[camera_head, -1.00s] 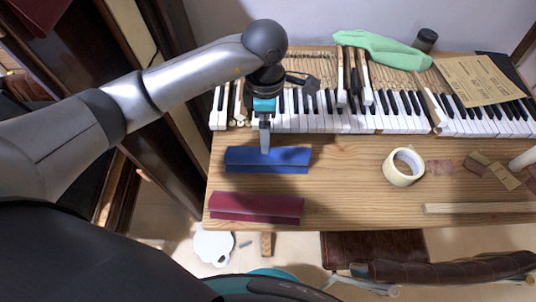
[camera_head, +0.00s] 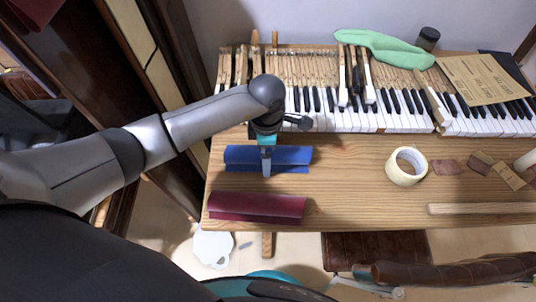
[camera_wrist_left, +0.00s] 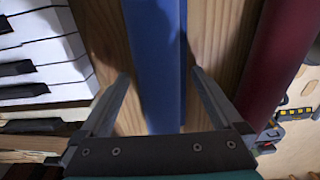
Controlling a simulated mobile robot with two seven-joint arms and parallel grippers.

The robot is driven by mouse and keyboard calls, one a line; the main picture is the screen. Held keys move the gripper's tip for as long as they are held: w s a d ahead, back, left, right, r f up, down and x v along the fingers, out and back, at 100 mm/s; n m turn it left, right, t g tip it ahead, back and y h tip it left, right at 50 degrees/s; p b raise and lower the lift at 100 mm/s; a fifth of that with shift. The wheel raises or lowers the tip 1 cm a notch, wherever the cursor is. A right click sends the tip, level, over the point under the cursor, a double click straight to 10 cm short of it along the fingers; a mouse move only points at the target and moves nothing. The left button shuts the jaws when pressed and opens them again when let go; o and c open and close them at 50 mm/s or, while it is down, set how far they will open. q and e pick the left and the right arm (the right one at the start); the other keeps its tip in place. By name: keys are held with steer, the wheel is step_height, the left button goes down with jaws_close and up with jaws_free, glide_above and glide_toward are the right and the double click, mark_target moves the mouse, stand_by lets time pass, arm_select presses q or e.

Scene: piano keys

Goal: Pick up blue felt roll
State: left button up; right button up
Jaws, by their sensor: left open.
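The blue felt roll (camera_head: 290,157) lies on the wooden table in front of the piano keys, long side running left to right. My left gripper (camera_head: 266,170) is over its middle, pointing down. In the left wrist view the blue felt roll (camera_wrist_left: 157,60) runs between the two open fingers of my left gripper (camera_wrist_left: 160,95), with a gap to each finger. Whether the fingertips reach the table is hard to tell. My right gripper is not in view.
A dark red roll (camera_head: 257,207) lies close in front, near the table edge; it also shows in the left wrist view (camera_wrist_left: 276,50). The piano keys (camera_head: 330,118) are behind. A tape roll (camera_head: 406,166) stands to the right, with bare wood (camera_head: 345,170) between.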

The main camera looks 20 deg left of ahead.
arm_select(q)
steer(key=c, duration=1.5)
